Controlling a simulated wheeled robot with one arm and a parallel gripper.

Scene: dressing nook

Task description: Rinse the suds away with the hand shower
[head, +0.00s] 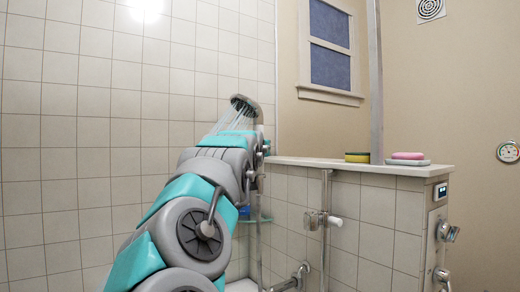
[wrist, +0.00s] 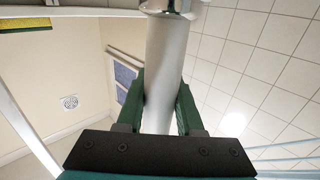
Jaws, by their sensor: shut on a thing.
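The hand shower (head: 245,102) is up near the tiled wall (head: 110,120), its head tilted. Thin streams of water (head: 226,118) run from it down and to the left. In the wrist view its pale round handle (wrist: 165,70) stands between the two green fingers of my gripper (wrist: 161,100), which is shut on it. My arm hides most of the gripper in the head view. Pale blue streaks (wrist: 290,160) at the lower right of the wrist view look like the water. I cannot make out any suds; my arm covers part of the wall and the area below.
A tiled half wall with a pale ledge (head: 330,165) stands to the right, carrying a yellow-green sponge (head: 357,157) and pink soap (head: 407,156) on a dish. A rail with a holder (head: 316,219) is on its face. Control knobs (head: 447,232) are at its end.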

